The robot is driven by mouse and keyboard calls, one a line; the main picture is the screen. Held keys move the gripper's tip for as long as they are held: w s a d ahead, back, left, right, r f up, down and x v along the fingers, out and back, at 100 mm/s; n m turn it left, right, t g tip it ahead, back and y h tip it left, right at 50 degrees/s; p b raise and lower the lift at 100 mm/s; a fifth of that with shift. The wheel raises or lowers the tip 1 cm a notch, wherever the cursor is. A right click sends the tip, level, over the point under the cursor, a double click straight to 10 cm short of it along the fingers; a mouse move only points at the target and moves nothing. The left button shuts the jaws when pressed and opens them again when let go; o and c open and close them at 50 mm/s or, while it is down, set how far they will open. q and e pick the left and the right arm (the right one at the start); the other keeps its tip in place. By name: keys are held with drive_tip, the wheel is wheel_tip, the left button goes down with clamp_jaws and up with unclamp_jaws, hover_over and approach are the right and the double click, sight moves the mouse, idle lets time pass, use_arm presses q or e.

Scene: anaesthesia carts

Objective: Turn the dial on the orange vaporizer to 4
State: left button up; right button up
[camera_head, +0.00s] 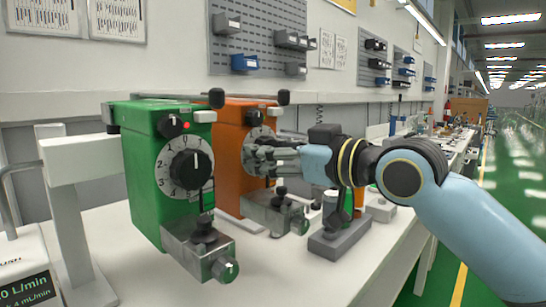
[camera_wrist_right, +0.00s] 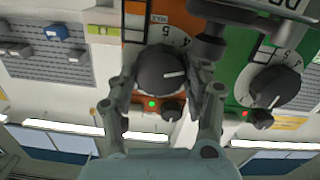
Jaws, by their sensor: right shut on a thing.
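The orange vaporizer (camera_head: 229,150) stands on the white bench, right of the green vaporizer (camera_head: 146,188). Its black dial (camera_wrist_right: 160,72) shows in the wrist view, where the picture is upside down. The white line on the dial points right in that view, and a 4 is printed on the scale nearby. My right gripper (camera_head: 262,158) reaches in from the right; in the wrist view its fingers (camera_wrist_right: 166,84) are closed on both sides of the dial. In the head view the fingers hide most of the dial. My left gripper is not in view.
The green vaporizer's dial (camera_head: 184,168) faces the same way, close on the left. A grey block-shaped base (camera_head: 338,238) stands under my right wrist. A metal fitting (camera_head: 272,212) juts out below the orange dial. The bench's front right part is clear.

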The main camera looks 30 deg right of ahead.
drive_tip(key=n+b, duration=0.2)
drive_tip(key=n, duration=0.4)
drive_tip(key=shift+a+f+h, duration=0.1)
drive_tip(key=shift+f+h, duration=0.05)
drive_tip(key=shift+h, duration=0.15)
idle(0.5)
drive_tip(key=o, duration=0.9)
drive_tip(key=shift+t, duration=0.3)
